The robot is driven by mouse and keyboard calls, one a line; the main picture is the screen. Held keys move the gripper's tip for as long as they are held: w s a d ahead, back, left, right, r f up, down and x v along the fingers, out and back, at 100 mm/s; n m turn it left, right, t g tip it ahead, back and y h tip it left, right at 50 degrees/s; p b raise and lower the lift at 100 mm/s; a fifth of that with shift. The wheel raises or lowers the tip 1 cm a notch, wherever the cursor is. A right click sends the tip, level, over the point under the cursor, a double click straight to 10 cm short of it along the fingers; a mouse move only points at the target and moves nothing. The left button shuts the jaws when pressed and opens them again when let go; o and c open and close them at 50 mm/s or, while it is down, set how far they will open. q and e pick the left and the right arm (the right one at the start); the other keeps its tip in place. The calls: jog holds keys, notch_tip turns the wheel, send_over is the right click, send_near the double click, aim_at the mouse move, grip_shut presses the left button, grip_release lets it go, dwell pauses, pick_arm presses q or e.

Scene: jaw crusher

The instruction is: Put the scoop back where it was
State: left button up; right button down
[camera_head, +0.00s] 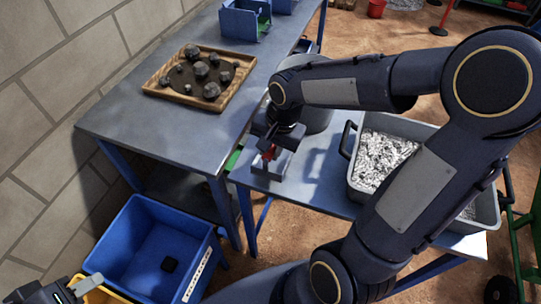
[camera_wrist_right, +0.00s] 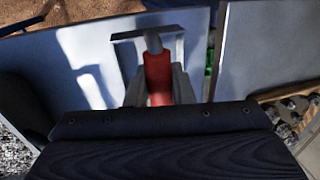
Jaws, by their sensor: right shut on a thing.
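The scoop has a red handle and a grey metal pan (camera_head: 268,168). My right gripper (camera_head: 272,146) is shut on the red handle (camera_wrist_right: 157,78), and the pan points away from the fingers in the right wrist view. The scoop is over the left end of the lower grey-blue table (camera_head: 318,168). I cannot tell whether the pan touches the tabletop. My left gripper (camera_head: 68,291) shows only partly at the bottom left corner, far from the scoop; its opening is unclear.
A grey tub (camera_head: 352,190) of crushed silvery material stands right of the scoop. A grey bucket (camera_head: 318,118) is behind my right arm. The taller table (camera_head: 190,120) at left bears a wooden tray (camera_head: 155,92) of dark rocks. A blue bin (camera_head: 128,245) is below.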

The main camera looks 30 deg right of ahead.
aim_at(271, 164)
jog(key=shift+w+d+f, duration=0.1)
jog(key=shift+w+f, duration=0.1)
jog(key=shift+f, duration=0.1)
jog(key=shift+d+x, duration=0.15)
jog(key=shift+x, duration=0.7)
jog(key=shift+d+x, duration=0.2)
jog(key=shift+x, duration=0.6)
jog(key=shift+s+f, duration=0.1)
jog(key=shift+f+b, duration=0.25)
jog(key=shift+b, duration=0.15)
jog(key=c, duration=1.3)
grip_release()
jog(key=shift+r, duration=0.1)
jog(key=shift+o, duration=0.2)
